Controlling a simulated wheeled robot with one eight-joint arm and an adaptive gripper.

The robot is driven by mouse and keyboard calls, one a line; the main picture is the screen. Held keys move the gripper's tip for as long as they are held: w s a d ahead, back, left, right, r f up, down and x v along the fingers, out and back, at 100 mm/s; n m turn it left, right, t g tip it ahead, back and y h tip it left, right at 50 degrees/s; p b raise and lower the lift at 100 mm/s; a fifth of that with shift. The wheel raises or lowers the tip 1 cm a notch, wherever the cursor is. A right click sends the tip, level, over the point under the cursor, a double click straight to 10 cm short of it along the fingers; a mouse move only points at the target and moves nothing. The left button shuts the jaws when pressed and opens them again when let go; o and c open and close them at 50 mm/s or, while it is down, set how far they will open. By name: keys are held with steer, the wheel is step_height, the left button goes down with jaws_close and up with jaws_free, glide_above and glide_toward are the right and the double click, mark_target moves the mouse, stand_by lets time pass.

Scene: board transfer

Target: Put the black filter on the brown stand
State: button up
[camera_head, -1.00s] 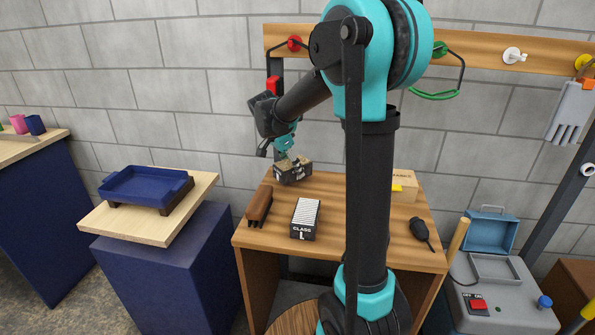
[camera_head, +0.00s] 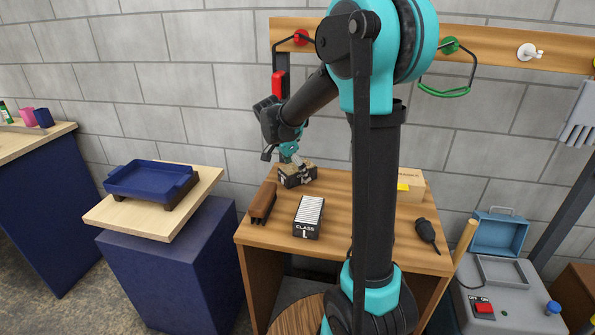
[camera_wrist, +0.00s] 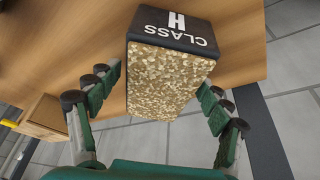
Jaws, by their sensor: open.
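A second black filter (camera_head: 307,232), marked "CLASS L" with white pleats, lies nearer the table's front. A brown slotted piece (camera_head: 262,203) lies at the table's left edge. A dark brown stand (camera_head: 178,195) holds a blue tray (camera_head: 150,184) on the pale board at left.
The pale board (camera_head: 130,226) has bare wood in front of the tray. A gap separates it from the wooden table. A wall stands behind.

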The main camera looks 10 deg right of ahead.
steer(key=shift+r, duration=0.1)
steer(key=v, duration=1.2)
